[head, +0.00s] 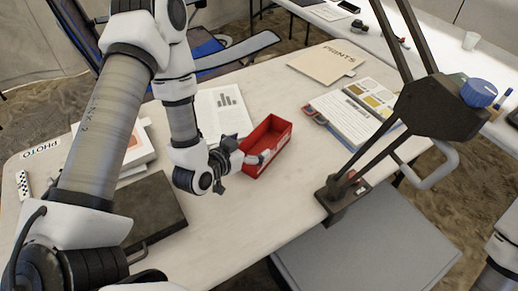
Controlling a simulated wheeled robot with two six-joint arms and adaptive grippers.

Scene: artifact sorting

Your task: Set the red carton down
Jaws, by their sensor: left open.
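The red carton (280,146) is an open-topped box near the middle of the white table. It appears to rest on the tabletop, next to a printed sheet. My left gripper (250,157) is at the carton's left side, with its jaws open. One finger overlaps the carton's near-left wall in the picture; I cannot tell whether it touches. The gripper hides part of that wall. My right gripper is out of view; only a piece of that arm shows at the lower right edge.
A dark case (155,212) and a white binder (135,150) lie to the left. A clipboard of papers (345,118) and a "PRINTS" folder (327,63) lie to the right. A dark lamp arm (345,195) is clamped at the table's front edge. Bare tabletop lies in front of the carton.

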